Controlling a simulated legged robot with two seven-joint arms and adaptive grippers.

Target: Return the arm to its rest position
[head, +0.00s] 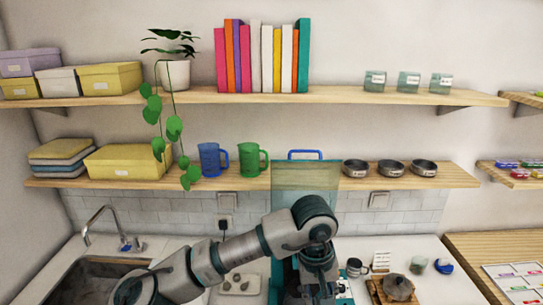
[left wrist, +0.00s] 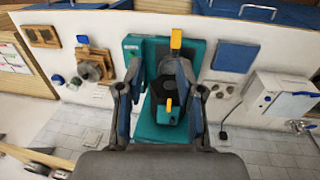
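My left arm comes in from the left in the head view and bends down at the centre, with the left gripper (head: 318,278) low in front of a teal machine (head: 277,285). In the left wrist view the left gripper (left wrist: 161,72) has its two fingers spread apart, nothing clearly held between them. The teal machine (left wrist: 150,130) with a dark body and yellow parts lies beyond and between the fingers; whether they touch it I cannot tell. My right gripper is in neither view.
A clear tank (head: 305,182) with a blue handle rises behind the arm. Right of it on the counter are a metal cup (head: 355,267), a wooden stand (head: 378,292) and a blue item (head: 443,266). A sink (head: 88,283) is left; shelves (head: 270,97) hang above.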

